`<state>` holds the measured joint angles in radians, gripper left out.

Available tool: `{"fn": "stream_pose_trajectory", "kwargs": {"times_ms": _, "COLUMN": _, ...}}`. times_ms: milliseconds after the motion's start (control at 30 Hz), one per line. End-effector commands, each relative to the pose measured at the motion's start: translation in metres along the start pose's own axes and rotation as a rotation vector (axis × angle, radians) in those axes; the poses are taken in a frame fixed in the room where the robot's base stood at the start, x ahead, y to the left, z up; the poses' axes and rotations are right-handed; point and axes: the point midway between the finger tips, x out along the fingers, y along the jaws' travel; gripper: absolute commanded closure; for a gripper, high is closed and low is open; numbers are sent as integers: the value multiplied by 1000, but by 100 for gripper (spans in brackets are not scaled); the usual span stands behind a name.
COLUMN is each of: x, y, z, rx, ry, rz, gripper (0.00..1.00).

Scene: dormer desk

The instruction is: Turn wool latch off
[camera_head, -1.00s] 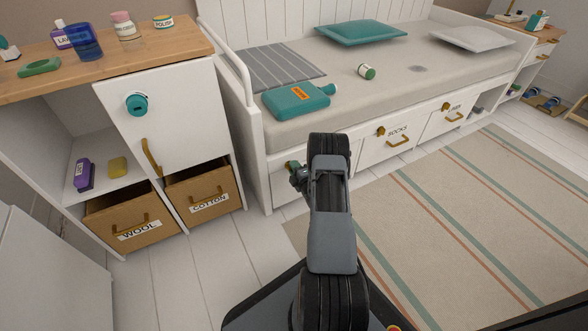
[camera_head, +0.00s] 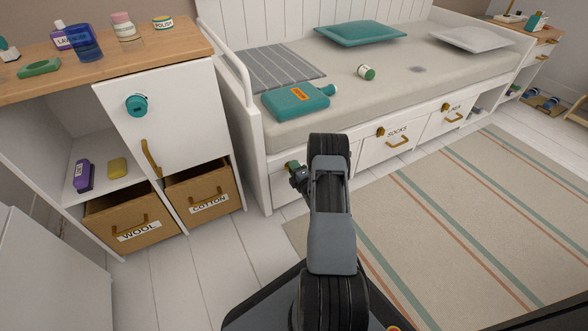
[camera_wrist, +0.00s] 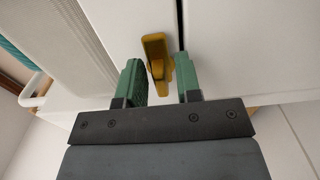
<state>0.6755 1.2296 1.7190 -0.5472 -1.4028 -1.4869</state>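A brass latch (camera_wrist: 155,55) shows in the wrist view on a white front, beside a dark vertical gap. My gripper (camera_wrist: 161,88) has its two green fingers apart, one on each side of the latch's lower part. I cannot tell whether either finger touches it. In the head view my gripper (camera_head: 292,168) is at the left end of the bed's drawer row, mostly hidden behind my arm. The label on that drawer front is hidden.
The bed front also has a SOCKS drawer (camera_head: 377,152) and another labelled drawer (camera_head: 447,121), with brass latches and handles. A teal bottle (camera_head: 296,101) lies on the mattress edge above my gripper. A striped rug (camera_head: 480,220) covers the floor at right.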

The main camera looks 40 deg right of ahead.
Motion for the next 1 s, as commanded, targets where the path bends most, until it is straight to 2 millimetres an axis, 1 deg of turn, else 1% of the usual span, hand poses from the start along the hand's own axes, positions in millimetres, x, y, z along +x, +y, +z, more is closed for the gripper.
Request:
{"fn": "stream_pose_trajectory", "kwargs": {"times_ms": 67, "x": 0, "y": 0, "z": 0, "rx": 0, "ry": 0, "rz": 1, "gripper": 62}}
{"fn": "stream_pose_trajectory", "kwargs": {"times_ms": 300, "x": 0, "y": 1, "z": 0, "rx": 1, "ry": 0, "rz": 2, "gripper": 62}}
{"fn": "stream_pose_trajectory", "kwargs": {"times_ms": 433, "x": -10, "y": 2, "z": 1, "rx": 2, "ry": 0, "rz": 1, "gripper": 62}}
{"fn": "stream_pose_trajectory", "kwargs": {"times_ms": 567, "x": -32, "y": 4, "z": 1, "rx": 3, "ry": -3, "rz": -1, "gripper": 62}}
{"fn": "stream_pose_trajectory", "kwargs": {"times_ms": 800, "x": -83, "y": 4, "z": 1, "rx": 4, "ry": -4, "rz": -1, "gripper": 62}}
{"fn": "stream_pose_trajectory", "kwargs": {"times_ms": 1000, "x": -115, "y": 2, "z": 1, "rx": 3, "ry": -3, "rz": 0, "gripper": 62}}
